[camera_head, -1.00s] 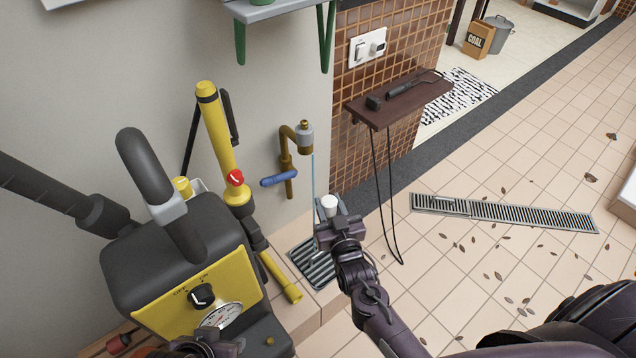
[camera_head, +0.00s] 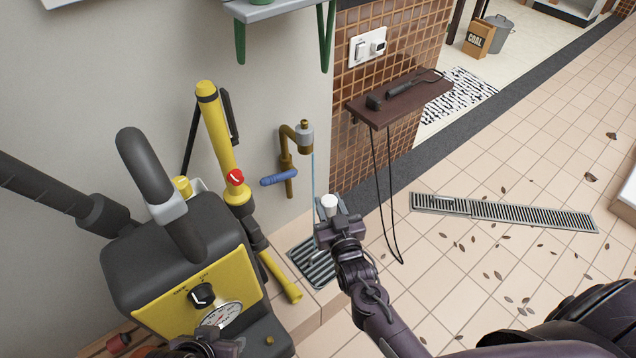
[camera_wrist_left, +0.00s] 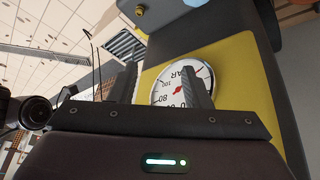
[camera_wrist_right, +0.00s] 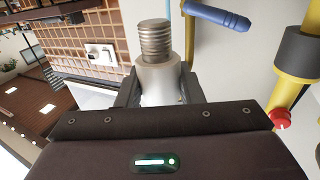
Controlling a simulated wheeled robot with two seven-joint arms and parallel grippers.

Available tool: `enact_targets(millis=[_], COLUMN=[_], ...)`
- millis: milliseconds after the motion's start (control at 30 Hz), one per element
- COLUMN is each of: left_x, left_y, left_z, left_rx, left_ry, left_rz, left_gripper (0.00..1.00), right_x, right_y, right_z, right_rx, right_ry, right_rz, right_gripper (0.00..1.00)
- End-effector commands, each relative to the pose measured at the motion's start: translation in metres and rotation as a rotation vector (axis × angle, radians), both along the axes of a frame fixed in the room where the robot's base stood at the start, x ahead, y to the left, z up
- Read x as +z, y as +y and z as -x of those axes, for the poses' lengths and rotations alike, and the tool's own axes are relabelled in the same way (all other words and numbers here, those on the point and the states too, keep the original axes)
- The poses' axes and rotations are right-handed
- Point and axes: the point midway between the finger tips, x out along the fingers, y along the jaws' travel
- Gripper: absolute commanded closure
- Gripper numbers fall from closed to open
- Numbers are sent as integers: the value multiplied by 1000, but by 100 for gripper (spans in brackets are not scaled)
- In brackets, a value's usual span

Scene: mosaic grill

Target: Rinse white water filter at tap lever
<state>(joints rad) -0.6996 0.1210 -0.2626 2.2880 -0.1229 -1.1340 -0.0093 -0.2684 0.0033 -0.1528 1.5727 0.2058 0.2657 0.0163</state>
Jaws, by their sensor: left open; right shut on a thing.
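The white water filter (camera_head: 329,203) is held upright in my right gripper (camera_head: 328,212), beside the thin blue water stream below the tap (camera_head: 304,134). In the right wrist view the filter (camera_wrist_right: 158,72) sits between the shut fingers, its grey threaded end (camera_wrist_right: 155,40) pointing out, with the stream just behind it. I cannot tell if water touches it. The blue tap lever (camera_head: 279,177) sits left of the tap pipe; it also shows in the right wrist view (camera_wrist_right: 218,15). My left gripper (camera_wrist_left: 160,85) is open and empty in front of the pressure washer's gauge (camera_wrist_left: 182,88).
The yellow and black pressure washer (camera_head: 180,265) stands at the left, with its yellow lance (camera_head: 216,130) by the wall. A drain grate (camera_head: 316,265) lies below the tap. A brown shelf (camera_head: 400,102) with a tool juts out right of it.

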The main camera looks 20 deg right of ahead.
Motion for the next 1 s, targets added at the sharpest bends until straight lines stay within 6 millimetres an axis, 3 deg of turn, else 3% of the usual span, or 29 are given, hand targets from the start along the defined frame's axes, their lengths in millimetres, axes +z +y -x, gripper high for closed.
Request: enact_targets(millis=[600,1000], left_x=[62,65], left_y=[0,0], left_z=[0,0], left_rx=[0,0], left_ry=[0,0], left_rz=[0,0], left_gripper=[56,56], right_x=[40,40], right_y=[-1,-1], right_z=[44,50], right_rx=[0,0], right_ry=[0,0], right_rz=[0,0], right_gripper=[89,89])
